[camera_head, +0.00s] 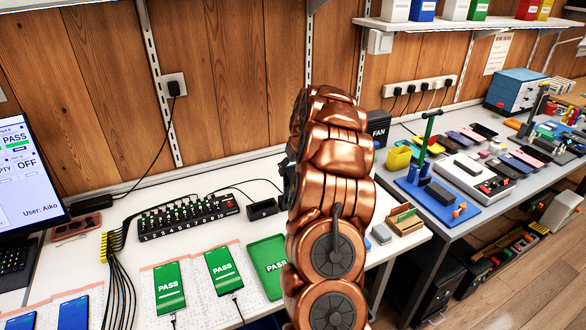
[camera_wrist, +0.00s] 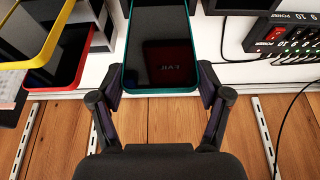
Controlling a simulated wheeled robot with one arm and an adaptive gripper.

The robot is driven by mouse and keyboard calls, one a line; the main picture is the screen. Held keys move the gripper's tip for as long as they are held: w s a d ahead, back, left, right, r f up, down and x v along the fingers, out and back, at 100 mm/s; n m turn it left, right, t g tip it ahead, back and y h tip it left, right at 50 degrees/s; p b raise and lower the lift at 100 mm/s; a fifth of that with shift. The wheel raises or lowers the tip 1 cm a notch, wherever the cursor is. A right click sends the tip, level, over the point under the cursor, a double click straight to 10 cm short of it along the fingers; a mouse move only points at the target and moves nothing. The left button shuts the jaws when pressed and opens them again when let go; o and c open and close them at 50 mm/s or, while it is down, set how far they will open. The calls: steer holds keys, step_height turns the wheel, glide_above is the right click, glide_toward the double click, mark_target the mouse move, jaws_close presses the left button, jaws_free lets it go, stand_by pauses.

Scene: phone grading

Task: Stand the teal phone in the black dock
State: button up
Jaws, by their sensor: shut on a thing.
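The teal phone (camera_wrist: 160,40) shows in the wrist view with its dark screen facing the camera and a teal rim around it. Faint reddish lettering shows on the screen. My gripper (camera_wrist: 160,82) is shut on the phone, one finger at each long edge, near the phone's lower end in the picture. The black dock (camera_head: 263,209) is a small black block with a cable on the white table, left of my arm. A dark block that seems to be the dock shows in the wrist view (camera_wrist: 240,30), right of the phone and apart from it.
A black numbered power hub (camera_head: 188,217) with cables stands left of the dock. Phones reading PASS (camera_head: 168,287) lie in front, beside a green tray (camera_head: 266,262). Yellow-rimmed (camera_wrist: 30,62) and red-rimmed (camera_wrist: 68,80) items sit left of the phone. A wooden wall stands behind.

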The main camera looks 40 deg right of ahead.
steer(key=shift+f+b, duration=0.3)
steer(key=shift+f, duration=0.2)
steer(key=o, duration=1.7)
steer(key=shift+r, duration=0.1)
steer(key=shift+r, duration=3.4)
